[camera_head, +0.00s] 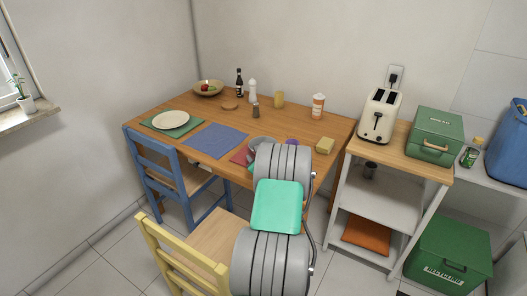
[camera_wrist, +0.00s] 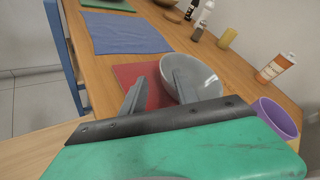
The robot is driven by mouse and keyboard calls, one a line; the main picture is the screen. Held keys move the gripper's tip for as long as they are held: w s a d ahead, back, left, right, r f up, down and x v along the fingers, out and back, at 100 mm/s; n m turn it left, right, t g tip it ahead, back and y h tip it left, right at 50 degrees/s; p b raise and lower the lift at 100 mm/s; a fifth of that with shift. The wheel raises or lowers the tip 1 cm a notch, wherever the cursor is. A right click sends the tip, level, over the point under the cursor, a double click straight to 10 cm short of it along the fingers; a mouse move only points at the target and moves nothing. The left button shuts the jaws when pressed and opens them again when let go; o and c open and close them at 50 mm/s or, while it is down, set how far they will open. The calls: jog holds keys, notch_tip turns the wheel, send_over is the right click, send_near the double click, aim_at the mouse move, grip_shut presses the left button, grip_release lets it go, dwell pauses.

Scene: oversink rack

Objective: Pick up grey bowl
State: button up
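The grey bowl (camera_wrist: 204,76) rests at the edge of a red mat (camera_wrist: 138,78) on the wooden table. In the head view the bowl (camera_head: 258,141) is partly hidden by my arm. My gripper (camera_wrist: 160,76) is open, with its fingers apart. In the wrist view the right finger overlaps the bowl's inside and the left finger is over the red mat, so the bowl's left rim lies between them. I cannot tell whether either finger touches the bowl.
A purple cup (camera_wrist: 277,117) stands close to the bowl's right.

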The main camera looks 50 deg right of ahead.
aim_at(252, 151)
jog(key=x, duration=0.5)
jog(key=shift+s+d+r, duration=0.1)
jog(key=shift+r, duration=0.05)
jog(key=shift+c, duration=0.5)
grip_shut()
dwell(0.6)
